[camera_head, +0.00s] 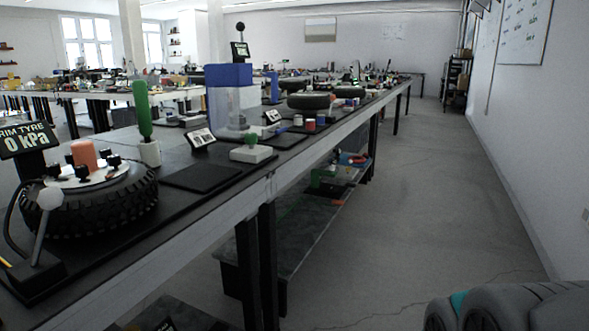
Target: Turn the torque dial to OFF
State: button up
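I cannot pick out a labelled torque dial or an OFF mark in the head view. A small green knob on a white base (250,152) sits near the front edge of the long bench, and I cannot tell if it is the dial. A green handle (142,110) stands upright in a white holder (149,152) farther left. A small display (201,138) beside it is too small to read. My gripper is not in view. Grey rounded parts, likely mine, show at the bottom right.
A tyre (90,201) with a lever (45,215) and a "RIM TYRE 0 kPa" sign (25,140) occupies the bench's near left. A clear bin with a blue top (229,76) stands behind the knob. The floor aisle (420,200) right of the bench is clear.

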aim_at(252, 139)
jog(key=u, duration=1.35)
jog(key=i+l+u, duration=0.1)
jog(key=l, duration=0.3)
jog(key=i+l, duration=0.25)
jog(key=i+l+u, duration=0.15)
jog(key=l, duration=0.35)
